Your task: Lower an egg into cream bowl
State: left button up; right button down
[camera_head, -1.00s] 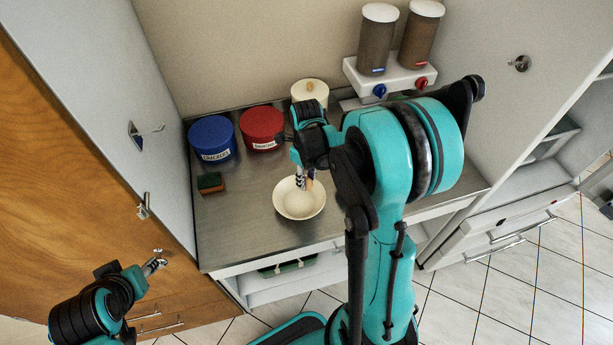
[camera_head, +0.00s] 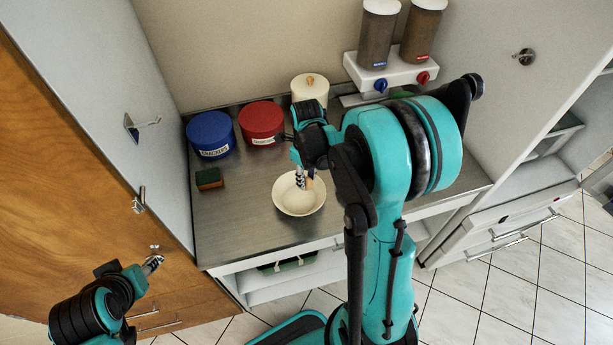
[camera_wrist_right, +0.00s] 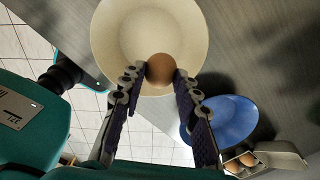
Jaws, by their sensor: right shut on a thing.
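The cream bowl (camera_head: 299,205) stands on the steel counter near its front edge. In the right wrist view the bowl (camera_wrist_right: 125,30) fills the top middle. My right gripper (camera_head: 304,182) points down over the bowl. In the right wrist view my right gripper (camera_wrist_right: 158,82) is shut on a brown egg (camera_wrist_right: 160,68), which sits between the fingertips and overlaps the bowl's inside; its height above the bowl floor is hard to tell. The egg is mostly hidden in the head view. My left gripper (camera_head: 153,262) is off the counter at lower left, its jaw opening too small to judge.
A blue tub (camera_head: 211,137), a red tub (camera_head: 262,124) and a cream lidded jar (camera_head: 310,88) stand at the back. A sponge (camera_head: 209,179) lies at left. The right wrist view shows a blue bowl (camera_wrist_right: 222,122) and an egg carton (camera_wrist_right: 275,156).

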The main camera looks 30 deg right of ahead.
aim_at(307, 187)
jog(key=shift+f+b, duration=2.35)
jog(key=shift+f, duration=0.35)
dwell(0.9)
jog(key=c, duration=1)
grip_release()
jog(key=shift+c, duration=0.2)
jog(key=shift+r, duration=0.1)
